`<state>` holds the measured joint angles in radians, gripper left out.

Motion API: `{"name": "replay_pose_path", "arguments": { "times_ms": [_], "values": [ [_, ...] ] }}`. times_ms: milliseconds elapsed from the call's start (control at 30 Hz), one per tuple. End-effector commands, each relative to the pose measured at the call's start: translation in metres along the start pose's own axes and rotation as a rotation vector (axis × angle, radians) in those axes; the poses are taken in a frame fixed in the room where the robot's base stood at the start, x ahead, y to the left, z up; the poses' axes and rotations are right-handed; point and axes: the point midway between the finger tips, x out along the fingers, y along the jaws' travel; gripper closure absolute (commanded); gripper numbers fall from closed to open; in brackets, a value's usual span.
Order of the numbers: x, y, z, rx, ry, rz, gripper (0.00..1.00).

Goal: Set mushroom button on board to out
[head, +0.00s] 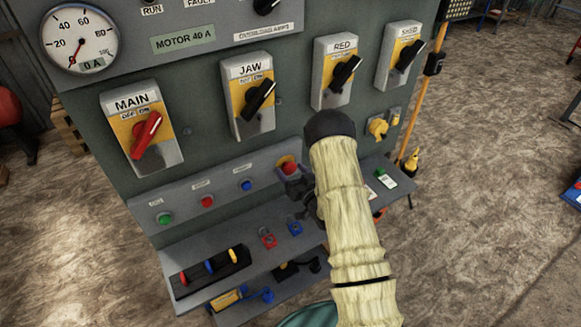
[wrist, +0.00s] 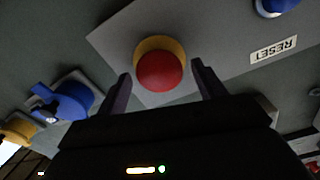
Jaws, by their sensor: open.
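The red mushroom button (head: 289,168) is at the right end of the sloped button strip on the board in the head view. In the wrist view the red mushroom button (wrist: 161,70) has a yellow collar and sits on a grey plate. My gripper (wrist: 161,78) is open, with one dark finger on each side of the button in the picture. I cannot tell whether the fingers touch it. In the head view my gripper (head: 297,188) is at the button, partly hidden by my arm.
The strip also holds a green button (head: 165,218), a red button (head: 207,201) and a blue button (head: 246,185). Rotary switches, including the red-handled MAIN switch (head: 146,133), are above. A shelf (head: 215,262) with small parts juts out below.

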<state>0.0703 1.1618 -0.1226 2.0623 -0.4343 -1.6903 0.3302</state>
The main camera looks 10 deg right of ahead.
Motion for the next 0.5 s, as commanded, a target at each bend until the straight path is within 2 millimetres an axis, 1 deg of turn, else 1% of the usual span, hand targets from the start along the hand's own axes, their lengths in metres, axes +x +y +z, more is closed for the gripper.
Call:
{"name": "replay_pose_path", "arguments": {
  "times_ms": [33, 133, 400, 433, 500],
  "values": [
    [0.0052, -0.0004, -0.0010, -0.001, 0.000, 0.000, 0.31],
    [0.0107, -0.0003, -0.0006, 0.000, 0.001, 0.000, 0.31],
    [0.0120, -0.0001, 0.0000, 0.001, 0.000, 0.001, 0.31],
    [0.0120, -0.0001, 0.0000, 0.001, 0.000, 0.001, 0.35],
    [0.0119, -0.0001, 0.0000, 0.001, 0.000, 0.001, 0.48]
  ]
}}
